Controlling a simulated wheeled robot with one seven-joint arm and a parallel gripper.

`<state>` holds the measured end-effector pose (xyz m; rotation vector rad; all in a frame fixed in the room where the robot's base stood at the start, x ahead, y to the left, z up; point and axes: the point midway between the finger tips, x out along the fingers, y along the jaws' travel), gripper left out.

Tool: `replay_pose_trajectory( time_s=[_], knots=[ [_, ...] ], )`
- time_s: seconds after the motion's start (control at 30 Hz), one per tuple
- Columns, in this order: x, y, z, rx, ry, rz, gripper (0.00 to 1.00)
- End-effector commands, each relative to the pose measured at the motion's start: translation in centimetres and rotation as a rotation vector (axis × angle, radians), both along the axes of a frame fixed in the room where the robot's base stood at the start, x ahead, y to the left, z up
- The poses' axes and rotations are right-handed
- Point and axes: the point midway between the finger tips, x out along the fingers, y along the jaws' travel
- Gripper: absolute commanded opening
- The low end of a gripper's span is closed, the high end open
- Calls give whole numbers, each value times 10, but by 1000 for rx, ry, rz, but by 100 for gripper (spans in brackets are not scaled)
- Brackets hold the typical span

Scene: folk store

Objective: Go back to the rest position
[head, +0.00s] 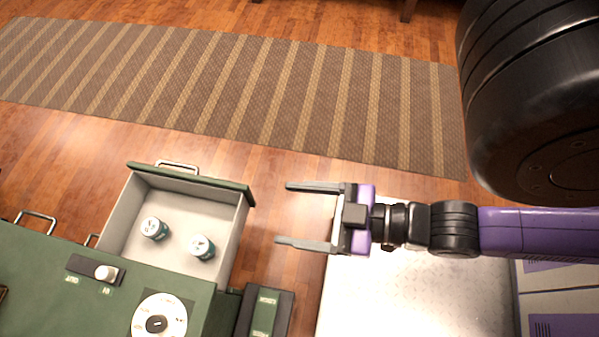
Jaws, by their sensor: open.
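My gripper (308,215) is open and empty, with its two flat grey fingers pointing left. It is to the right of an open drawer (191,186) and apart from it. The drawer is pulled out of a green cabinet (60,265) at the lower left. Two small teal cans with pale tops are inside the drawer, one on the left (154,229) and one on the right (202,247). My purple and black arm reaches in from the right edge.
A dark box with a green panel (264,314) stands beside the cabinet. The cabinet top has a slider (104,273) and a round dial (159,320). A striped rug (240,85) lies on the wooden floor. The floor between drawer and rug is clear.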

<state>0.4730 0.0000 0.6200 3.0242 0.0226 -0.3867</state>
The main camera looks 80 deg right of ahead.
Motion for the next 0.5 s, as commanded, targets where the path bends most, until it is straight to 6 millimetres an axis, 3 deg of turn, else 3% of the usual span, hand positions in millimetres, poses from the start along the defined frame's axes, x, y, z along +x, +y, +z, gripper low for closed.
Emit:
replay_pose_trajectory(
  time_s=[0.13,0.5],
  knots=[
    [-6,0,7,90,18,-27,75],
    [-5,0,12,92,17,-28,75]
  ],
)
